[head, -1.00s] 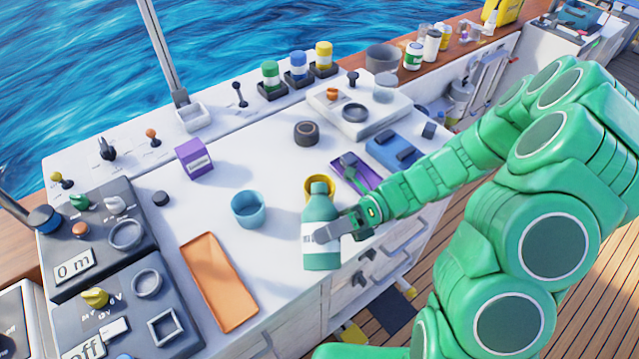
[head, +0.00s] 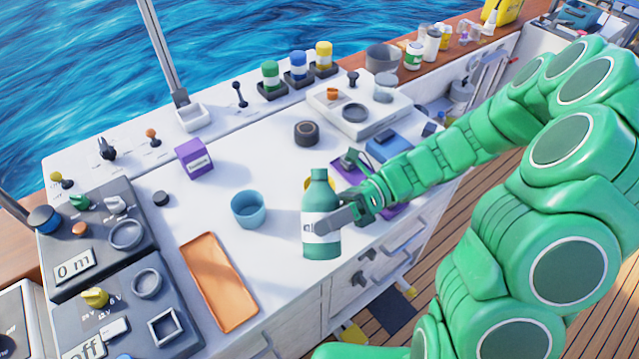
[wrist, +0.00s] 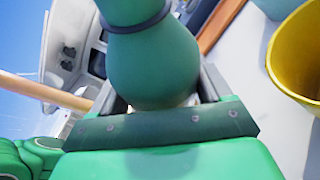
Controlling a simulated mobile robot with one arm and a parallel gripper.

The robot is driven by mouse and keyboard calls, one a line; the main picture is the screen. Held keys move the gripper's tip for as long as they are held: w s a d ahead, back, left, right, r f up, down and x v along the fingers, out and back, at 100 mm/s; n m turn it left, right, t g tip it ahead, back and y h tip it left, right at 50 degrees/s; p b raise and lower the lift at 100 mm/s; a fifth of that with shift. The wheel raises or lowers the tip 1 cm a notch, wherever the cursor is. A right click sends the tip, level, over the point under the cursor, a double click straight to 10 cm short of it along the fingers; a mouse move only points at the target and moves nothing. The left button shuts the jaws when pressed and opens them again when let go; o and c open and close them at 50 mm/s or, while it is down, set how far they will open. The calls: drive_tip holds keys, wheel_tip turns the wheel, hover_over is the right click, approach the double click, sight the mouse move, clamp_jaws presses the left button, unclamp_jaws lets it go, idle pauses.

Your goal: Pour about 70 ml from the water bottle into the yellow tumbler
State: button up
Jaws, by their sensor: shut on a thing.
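The water bottle (head: 320,243) is green with a white label. It stands close to upright in the head view, in front of the yellow tumbler. My gripper (head: 322,228) is shut on the bottle around its label. The bottle's green body (wrist: 155,62) fills the middle of the wrist view. The yellow tumbler (head: 306,184) is mostly hidden behind the bottle in the head view. In the wrist view the tumbler (wrist: 298,60) shows at the right edge, apart from the bottle, its rim open. I cannot see the water level in either.
A blue cup (head: 248,210) stands left of the bottle. An orange tray (head: 218,282) lies at the front left. A purple box (head: 194,158) and a dark ring (head: 306,133) stand further back. The white counter between them is clear.

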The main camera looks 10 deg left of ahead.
drive_tip(key=shift+w+r+n, duration=0.3)
drive_tip(key=shift+r+n, duration=0.2)
drive_tip(key=shift+r, duration=0.1)
drive_tip(key=shift+w+a+n+t+h, duration=0.1)
drive_tip(key=shift+w+n+t+h, duration=0.25)
drive_tip(key=shift+n, duration=0.25)
drive_tip(key=f+n+t, duration=0.2)
drive_tip(key=f, duration=0.1)
drive_tip(key=shift+s+n+h, duration=0.25)
drive_tip(key=shift+s+n, duration=0.05)
drive_tip(key=shift+s, duration=0.05)
drive_tip(key=shift+n+t, duration=0.35)
drive_tip(key=shift+n, duration=0.15)
drive_tip(key=shift+f, duration=0.1)
drive_tip(key=shift+w+f+n+t, duration=0.1)
drive_tip(key=shift+f+n+t, duration=0.55)
drive_tip(key=shift+f, duration=0.9)
drive_tip(key=shift+r, duration=0.1)
